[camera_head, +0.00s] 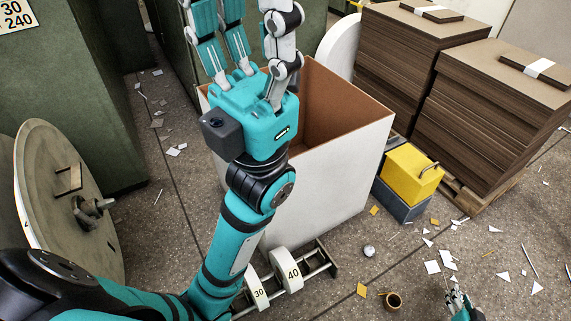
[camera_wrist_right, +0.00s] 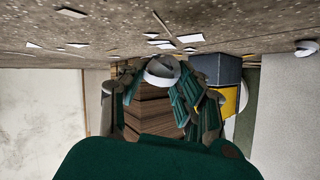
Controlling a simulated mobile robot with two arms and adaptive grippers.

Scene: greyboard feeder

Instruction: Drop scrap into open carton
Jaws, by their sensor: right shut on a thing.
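The open carton (camera_head: 335,185) is a tall white-sided box with a brown inside, standing mid-view; its top is open. My left gripper (camera_head: 240,35) is over its back left part, fingers spread apart, with nothing seen between them; its fingertips reach the top picture edge. My right gripper (camera_head: 460,303) is low at the bottom right, well apart from the carton, mostly cut off. The right wrist view, upside down, shows its fingers closed around a pale round piece (camera_wrist_right: 162,70). Whether that piece is the scrap cannot be told. Loose white scraps (camera_head: 440,262) lie on the floor.
Brown board stacks (camera_head: 475,125) stand on pallets at the back right. A yellow box (camera_head: 411,173) on a grey one stands beside the carton. Green machines flank the left.

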